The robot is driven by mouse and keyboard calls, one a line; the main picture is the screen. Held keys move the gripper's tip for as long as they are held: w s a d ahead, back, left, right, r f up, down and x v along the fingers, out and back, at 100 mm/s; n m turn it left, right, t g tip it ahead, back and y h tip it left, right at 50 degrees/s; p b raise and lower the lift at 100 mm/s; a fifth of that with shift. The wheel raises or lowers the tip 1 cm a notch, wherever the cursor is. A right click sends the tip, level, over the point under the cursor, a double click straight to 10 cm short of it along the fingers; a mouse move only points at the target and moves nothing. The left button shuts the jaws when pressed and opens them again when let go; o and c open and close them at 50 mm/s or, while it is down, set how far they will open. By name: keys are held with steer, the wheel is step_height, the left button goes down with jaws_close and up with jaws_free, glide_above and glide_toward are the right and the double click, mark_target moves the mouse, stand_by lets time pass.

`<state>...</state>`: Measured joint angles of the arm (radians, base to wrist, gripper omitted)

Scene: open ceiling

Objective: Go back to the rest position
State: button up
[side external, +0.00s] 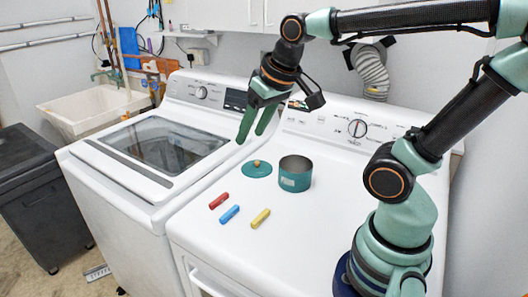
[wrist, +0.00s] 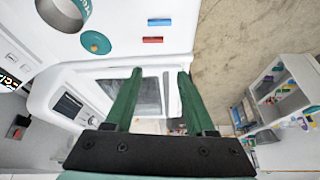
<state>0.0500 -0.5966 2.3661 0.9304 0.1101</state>
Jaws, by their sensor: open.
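My gripper (side external: 256,122) is open and empty, raised above the gap between the two white machines, near the back. Its two green fingers also show in the wrist view (wrist: 157,80), apart with nothing between them. A teal canister (side external: 295,178) stands open on the right machine's top. Its teal lid (side external: 257,169) with an orange-brown knob lies flat to the left of it. Red (side external: 219,201), blue (side external: 230,215) and yellow (side external: 260,218) sticks lie in front of these. The wrist view shows the canister, the lid, and the red and blue sticks, but not the yellow one.
The sticks lie on a white dryer top (side external: 330,220) with bare space around them. A washer (side external: 120,180) with a glass lid stands to its left. Raised control panels (side external: 330,125) run along the back. A sink (side external: 90,110) and dark bin (side external: 38,195) are at far left.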

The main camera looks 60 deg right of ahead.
steer(key=shift+s+a+f+n+t, duration=0.15)
steer(key=shift+s+a+f+n, duration=0.15)
steer(key=shift+s+a+n, duration=0.25)
steer(key=shift+s+a+f+n+t, duration=0.2)
steer(key=shift+s+f+n, duration=0.15)
steer(key=shift+s, duration=0.25)
